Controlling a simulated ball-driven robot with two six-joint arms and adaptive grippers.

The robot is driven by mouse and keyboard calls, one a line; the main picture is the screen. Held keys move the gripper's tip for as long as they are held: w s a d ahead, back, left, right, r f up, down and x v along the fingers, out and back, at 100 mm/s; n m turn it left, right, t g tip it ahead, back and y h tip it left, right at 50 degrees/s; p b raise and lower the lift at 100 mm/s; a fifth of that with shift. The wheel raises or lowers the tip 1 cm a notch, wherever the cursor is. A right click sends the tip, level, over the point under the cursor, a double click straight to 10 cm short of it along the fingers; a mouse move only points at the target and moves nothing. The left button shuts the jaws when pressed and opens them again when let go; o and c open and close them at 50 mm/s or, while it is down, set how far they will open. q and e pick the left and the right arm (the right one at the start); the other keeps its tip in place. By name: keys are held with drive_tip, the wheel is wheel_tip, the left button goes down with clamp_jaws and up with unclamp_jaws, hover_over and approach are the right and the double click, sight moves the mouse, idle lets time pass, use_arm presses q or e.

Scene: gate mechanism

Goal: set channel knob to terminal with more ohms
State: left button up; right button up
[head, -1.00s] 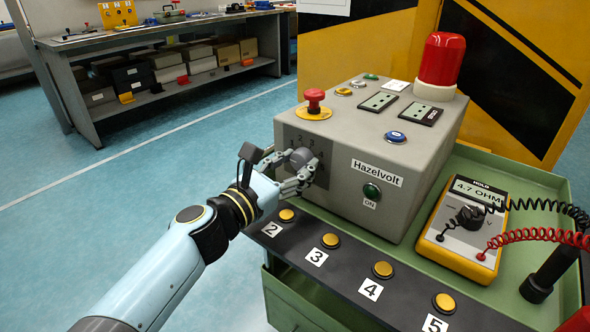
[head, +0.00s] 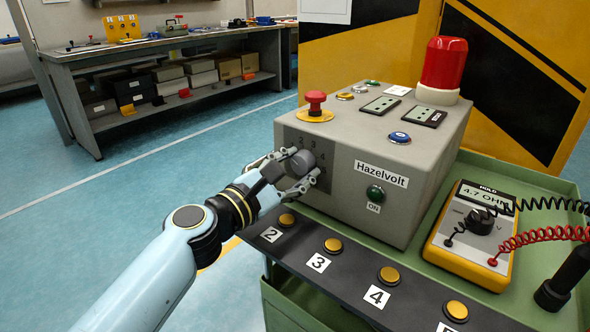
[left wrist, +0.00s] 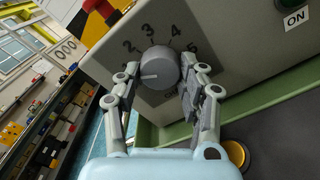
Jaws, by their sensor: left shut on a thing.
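The grey channel knob (head: 301,161) sits on a dark numbered plate on the front of the Hazelvolt box (head: 390,160). In the left wrist view the knob (left wrist: 160,66) has numbers 2 to 5 around it, and its white mark points left, below the 2. My left gripper (head: 297,170) is shut on the knob, with one finger on each side (left wrist: 165,78). A yellow multimeter (head: 468,238) reads 4.7 OHM with HOLD shown. Yellow terminals labelled 2 (head: 286,220), 3 (head: 333,245) and 4 (head: 389,275) line the front strip. My right gripper is not seen.
A red mushroom button (head: 315,104) and red beacon (head: 442,68) stand on the box. A green ON button (head: 375,193) is right of the knob. Red and black coiled leads (head: 545,237) run from the multimeter. A workbench (head: 170,45) stands behind left.

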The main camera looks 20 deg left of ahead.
use_arm(q)
drive_tip(key=o, duration=1.2)
drive_tip(key=shift+c, duration=0.2)
drive_tip(key=v, duration=1.2)
